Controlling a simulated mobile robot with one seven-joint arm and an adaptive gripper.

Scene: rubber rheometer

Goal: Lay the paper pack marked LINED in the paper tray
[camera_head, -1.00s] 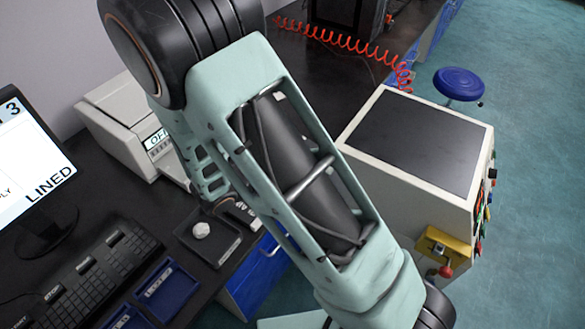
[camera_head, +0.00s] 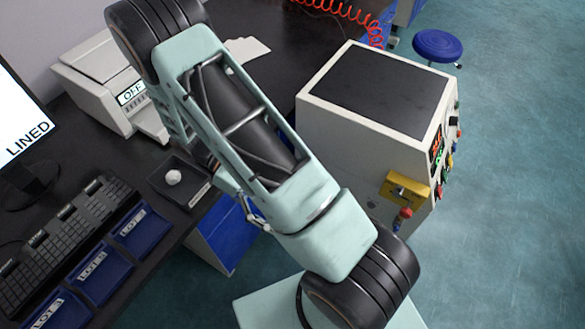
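No paper pack with the mark LINED can be made out. The word LINED shows on the monitor screen (camera_head: 22,140) at the left edge. A pale printer-like machine (camera_head: 95,85) with an OFF display stands on the dark bench, and a pale tray-like part (camera_head: 152,126) juts from its front. A flat white sheet-like thing (camera_head: 250,49) lies on the bench behind my arm, partly hidden; I cannot tell what it is. My gripper (camera_head: 251,208) seems to show only in part beside my arm, above the bench edge. Its fingertips and anything in them are not clear.
A black tray (camera_head: 184,194) with a white lump (camera_head: 173,177) sits near the bench edge. Blue trays with LOT labels (camera_head: 95,262) lie beside the keyboard (camera_head: 70,235). A large white machine (camera_head: 350,150) stands right of my arm. A blue stool (camera_head: 437,45) stands on open floor.

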